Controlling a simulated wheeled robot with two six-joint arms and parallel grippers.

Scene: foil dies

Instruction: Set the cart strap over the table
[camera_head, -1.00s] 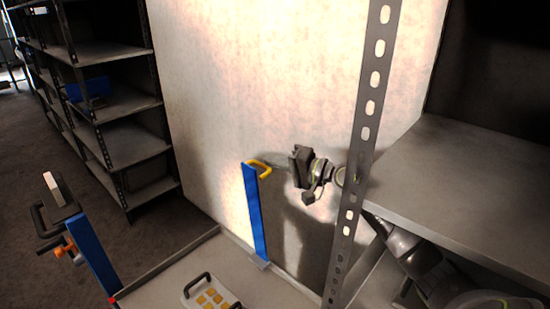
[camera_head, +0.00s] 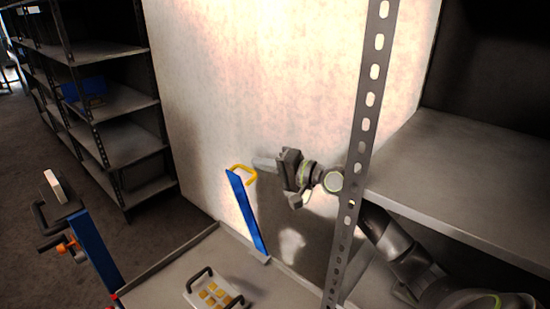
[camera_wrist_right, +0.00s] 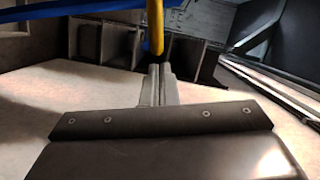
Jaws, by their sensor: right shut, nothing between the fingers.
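The blue strap (camera_head: 247,215), a flat bar with a yellow loop handle (camera_head: 243,174) on its top end, rises from the far edge of the grey tray-like cart table (camera_head: 165,284) and leans to the left. My right gripper (camera_head: 262,163) is shut and empty, with its fingertips at the right side of the yellow handle. In the right wrist view its fingertips (camera_wrist_right: 157,72) lie right by the yellow handle (camera_wrist_right: 155,25); whether they touch cannot be told. My left gripper is not in view.
A white die plate (camera_head: 215,292) with yellow squares and black handles lies on the cart table. A second blue post (camera_head: 95,250) with a black handle stands at the left. A perforated rack upright (camera_head: 366,130) and grey shelf (camera_head: 460,185) stand close to my right arm.

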